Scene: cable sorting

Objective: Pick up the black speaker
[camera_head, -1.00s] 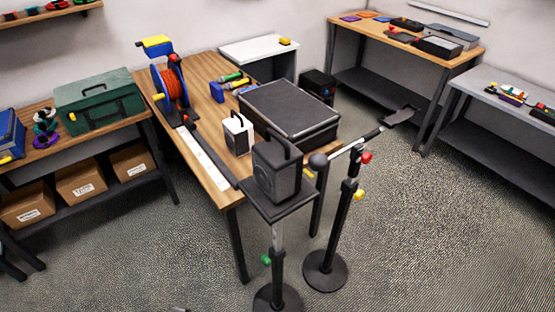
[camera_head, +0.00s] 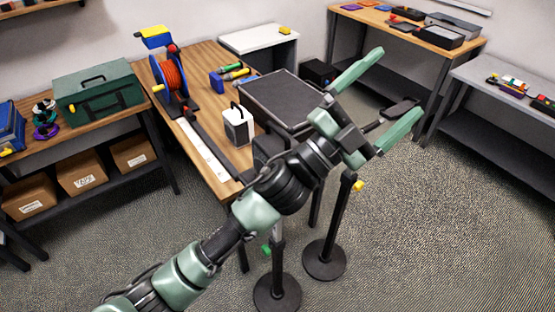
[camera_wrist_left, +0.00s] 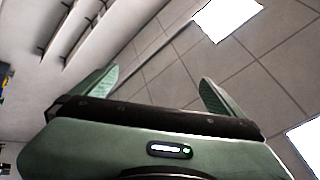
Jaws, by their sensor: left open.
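The black speaker (camera_head: 268,148) is at the front of the wooden table, on the stand, in the head view. Most of it is hidden behind my left arm; only its upper left part shows. My left gripper (camera_head: 401,82) is open and empty, in front of and to the right of the speaker in the picture, with its fingers spread toward the upper right. In the left wrist view my gripper's two fingers (camera_wrist_left: 160,76) stand apart with nothing between them, facing ceiling and wall. My right gripper is not in view.
A white speaker (camera_head: 238,127) stands left of the black one. A dark case (camera_head: 278,97) lies behind. A cable reel (camera_head: 171,75) and a long white strip (camera_head: 206,150) are on the wooden table (camera_head: 205,58). A black stand (camera_head: 330,235) is close on the right.

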